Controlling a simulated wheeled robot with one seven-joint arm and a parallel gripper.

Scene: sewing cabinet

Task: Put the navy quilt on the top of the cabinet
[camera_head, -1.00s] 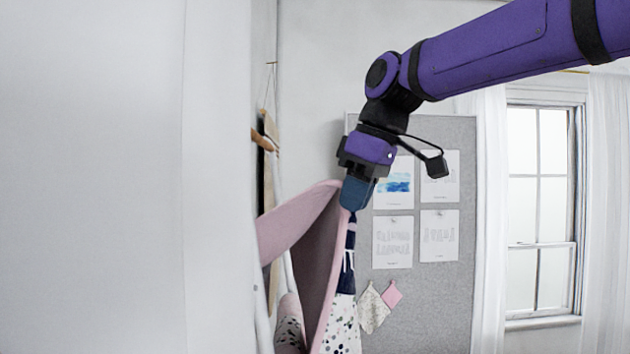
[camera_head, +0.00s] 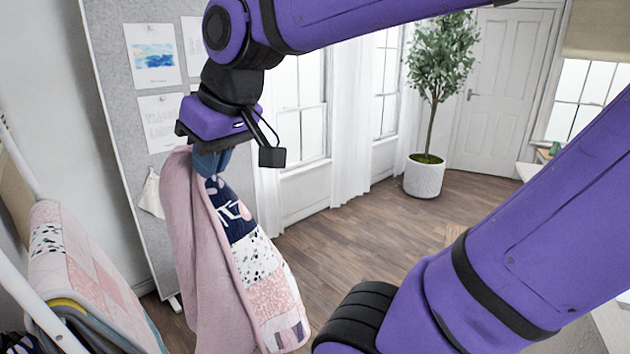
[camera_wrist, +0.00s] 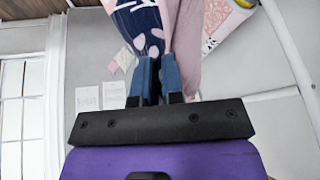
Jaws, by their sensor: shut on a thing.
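The quilt with navy patches (camera_head: 238,225) hangs from my gripper (camera_head: 212,162) in the head view, clear of the rack. It has navy, spotted and pink patches on one face and a plain pink back. My gripper is shut on its upper edge, and the quilt drapes down in folds. In the wrist view, the blue fingers of my gripper (camera_wrist: 158,80) pinch the cloth, with the navy part of the quilt (camera_wrist: 140,22) and its pink back beyond them. I cannot make out the cabinet for certain.
A white rack (camera_head: 30,300) with another pink patchwork quilt (camera_head: 75,265) over it stands at the left. A grey pinboard (camera_head: 110,110) is behind my gripper. A potted tree (camera_head: 424,178) stands farther back by a white door (camera_head: 497,95). The wooden floor (camera_head: 370,225) between is open.

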